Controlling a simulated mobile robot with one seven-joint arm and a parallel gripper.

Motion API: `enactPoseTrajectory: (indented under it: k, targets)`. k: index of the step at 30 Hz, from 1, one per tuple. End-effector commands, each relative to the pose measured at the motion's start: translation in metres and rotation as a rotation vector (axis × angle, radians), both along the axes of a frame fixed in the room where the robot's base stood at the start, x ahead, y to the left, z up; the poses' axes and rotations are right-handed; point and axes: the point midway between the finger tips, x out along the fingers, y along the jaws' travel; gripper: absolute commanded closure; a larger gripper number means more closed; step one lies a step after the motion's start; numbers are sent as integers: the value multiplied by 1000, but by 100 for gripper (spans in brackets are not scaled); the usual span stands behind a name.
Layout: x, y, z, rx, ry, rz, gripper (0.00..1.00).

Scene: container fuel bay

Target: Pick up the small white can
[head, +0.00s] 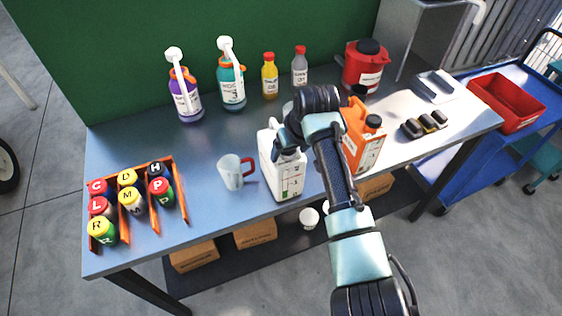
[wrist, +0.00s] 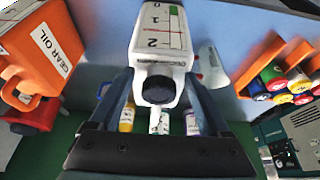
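The small white can (head: 284,177) stands upright near the front edge of the metal table (head: 215,140). It has a level scale on its front. In the wrist view the white can (wrist: 162,45) shows its black cap pointing toward the camera. My gripper (head: 290,137) is at the top of the can. In the wrist view my gripper (wrist: 158,82) has its fingers apart, one on each side of the can's upper part. Whether they touch it I cannot tell. My wrist and arm hide part of the can's top in the head view.
An orange gear oil can (head: 362,138) stands close on the right, and a clear jug with a red handle (head: 232,172) on the left. An orange rack (head: 180,192) of lettered cans is at far left. Bottles (head: 232,88) and a red can (head: 364,68) line the back.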

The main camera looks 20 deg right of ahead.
Motion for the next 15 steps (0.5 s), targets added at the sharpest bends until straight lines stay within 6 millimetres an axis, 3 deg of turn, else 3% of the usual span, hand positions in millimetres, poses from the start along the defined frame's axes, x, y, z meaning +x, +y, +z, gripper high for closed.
enactPoseTrajectory:
  k: [2, 12, 15]
  targets:
    - [0, 0, 0, 0, 0, 0, 35]
    - [0, 0, 1, 0, 0, 0, 96]
    - [0, 0, 1, 0, 0, 0, 100]
